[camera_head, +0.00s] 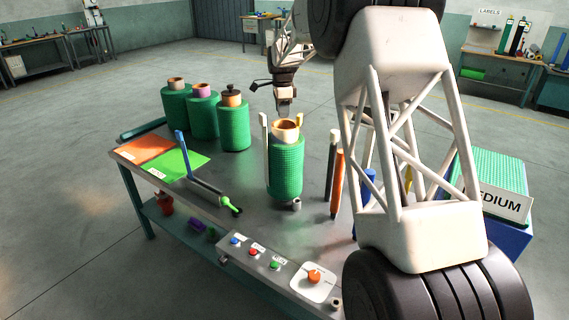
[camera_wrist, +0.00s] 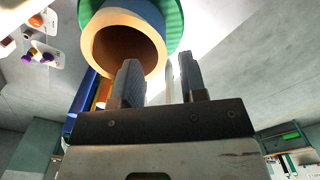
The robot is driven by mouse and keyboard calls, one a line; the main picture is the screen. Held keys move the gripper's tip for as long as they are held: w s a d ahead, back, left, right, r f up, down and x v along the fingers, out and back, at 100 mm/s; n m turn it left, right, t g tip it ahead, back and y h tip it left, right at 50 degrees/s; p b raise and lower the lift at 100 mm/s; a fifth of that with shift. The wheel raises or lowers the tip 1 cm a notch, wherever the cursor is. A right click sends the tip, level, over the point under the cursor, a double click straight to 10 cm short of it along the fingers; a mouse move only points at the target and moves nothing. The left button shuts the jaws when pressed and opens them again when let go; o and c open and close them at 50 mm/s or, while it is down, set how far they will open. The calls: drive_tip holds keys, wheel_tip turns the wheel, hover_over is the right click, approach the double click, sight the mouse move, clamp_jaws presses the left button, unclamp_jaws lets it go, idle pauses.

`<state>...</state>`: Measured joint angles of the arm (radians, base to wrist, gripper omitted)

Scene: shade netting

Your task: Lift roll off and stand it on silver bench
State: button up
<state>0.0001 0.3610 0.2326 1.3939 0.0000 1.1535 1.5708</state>
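My gripper (camera_head: 285,108) points down just above the core's top. In the wrist view the roll's hollow core end (camera_wrist: 124,47) is close to the fingers. The gripper (camera_wrist: 162,78) is open there, one finger overlapping the core opening and the other outside its rim. I cannot tell whether either finger touches the core. The roll's lower part is hidden in the wrist view.
Several other green rolls (camera_head: 204,115) stand at the bench's back left. A button panel (camera_head: 262,256) runs along the front. Upright tubes (camera_head: 337,178) stand right of the roll.

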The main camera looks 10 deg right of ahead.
sight(282, 125)
drive_tip(key=shift+f, duration=0.8)
drive_tip(key=shift+f, duration=0.1)
drive_tip(key=shift+f, duration=2.5)
drive_tip(key=shift+c, duration=0.3)
clamp_jaws()
drive_tip(key=shift+r, duration=0.15)
